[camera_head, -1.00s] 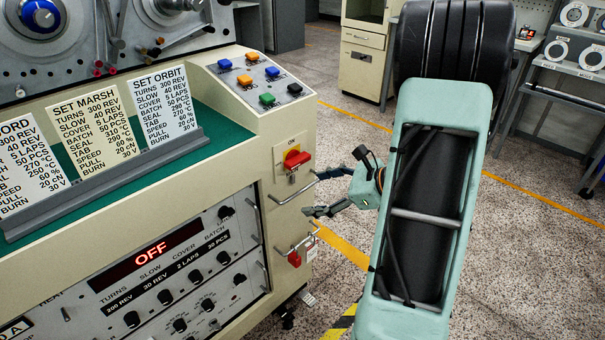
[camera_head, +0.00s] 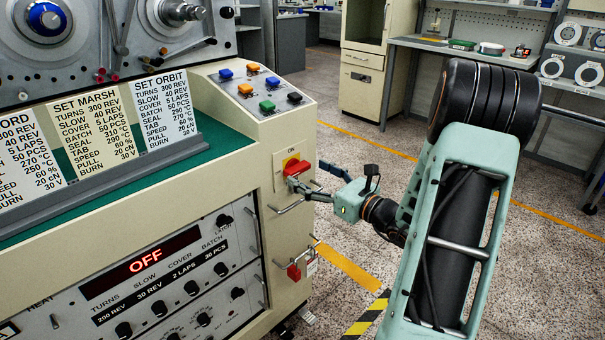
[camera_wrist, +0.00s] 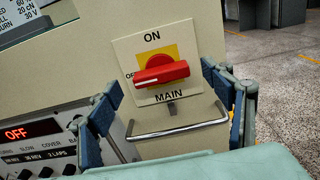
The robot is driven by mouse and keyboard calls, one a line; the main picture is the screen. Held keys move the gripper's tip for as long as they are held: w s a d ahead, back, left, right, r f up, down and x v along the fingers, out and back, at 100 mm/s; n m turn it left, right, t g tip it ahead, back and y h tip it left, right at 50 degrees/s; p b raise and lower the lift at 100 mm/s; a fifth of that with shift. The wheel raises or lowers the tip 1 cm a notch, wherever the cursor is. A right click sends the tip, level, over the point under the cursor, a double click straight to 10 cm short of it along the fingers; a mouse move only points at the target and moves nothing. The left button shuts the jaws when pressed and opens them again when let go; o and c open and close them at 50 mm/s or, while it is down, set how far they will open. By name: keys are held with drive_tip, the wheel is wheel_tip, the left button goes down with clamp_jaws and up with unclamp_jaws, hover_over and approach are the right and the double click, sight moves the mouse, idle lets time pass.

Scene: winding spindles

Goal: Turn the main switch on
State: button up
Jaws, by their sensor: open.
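The main switch (camera_head: 295,167) is a red rotary knob on a yellow square. Its white plate (camera_wrist: 154,101) reads ON at the top, OFF at the left and MAIN below. In the wrist view the knob (camera_wrist: 161,72) lies nearly level, its white-marked end toward OFF. My gripper (camera_head: 308,179) is open at the switch in the head view. In the wrist view its blue fingers stand left and right of the knob, with visible gaps; whether the tips touch the panel is unclear. The red display (camera_head: 150,260) reads OFF.
A metal bar handle (camera_wrist: 180,131) sticks out just below the switch plate. A red padlock (camera_head: 293,271) hangs lower on the cabinet. Coloured push buttons (camera_head: 260,90) sit on the sloped panel above. Set cards (camera_head: 92,142) stand on the green ledge at left. Open floor lies right of the cabinet.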

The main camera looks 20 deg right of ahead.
sight(301, 169)
drive_tip(key=shift+x, duration=1.5)
drive_tip(key=shift+c, duration=0.3)
drive_tip(key=c, duration=1.1)
